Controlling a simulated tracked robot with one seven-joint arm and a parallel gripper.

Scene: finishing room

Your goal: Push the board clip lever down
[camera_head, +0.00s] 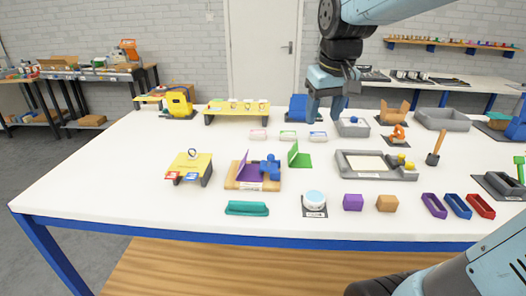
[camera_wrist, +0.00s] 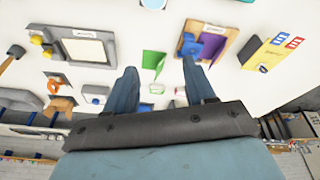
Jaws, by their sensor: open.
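A wooden board (camera_head: 240,182) lies on the white table, left of the middle in the head view. It carries an upright purple panel (camera_head: 247,172) and a blue clip-like part (camera_head: 271,166), which may be the board clip; its lever is too small to make out. In the wrist view, the board (camera_wrist: 228,36) is at the top right, with the blue part (camera_wrist: 191,45) and purple panel (camera_wrist: 213,46). My gripper (camera_head: 325,113) is above the table's far middle, behind and right of the board. Its fingers (camera_wrist: 159,85) are apart, with nothing held between them.
A grey tray (camera_head: 347,168) lies farther right. A teal tray (camera_head: 247,208) lies in front. Bare table shows at the left.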

